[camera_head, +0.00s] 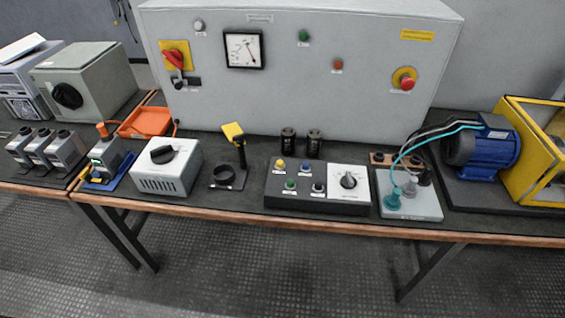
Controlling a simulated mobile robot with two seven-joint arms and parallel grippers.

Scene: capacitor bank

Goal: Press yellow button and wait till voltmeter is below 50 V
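A yellow button (280,165) sits at the upper left of the black control box (317,206) on the bench. Blue, green and black buttons are beside it on the same box. A white panel with a black rotary knob (348,180) is at the box's right. A voltmeter (244,49) with a white dial is on the front of the large grey cabinet. Its needle shows, but the scale is too small to read. Neither of my grippers is in view.
A grey box with a dial (168,167) and a stand with a yellow top (233,131) are left of the control box. Two black capacitors (288,142) stand behind it. A cabled connector plate (425,208) and blue motor (482,148) are right. The floor in front is clear.

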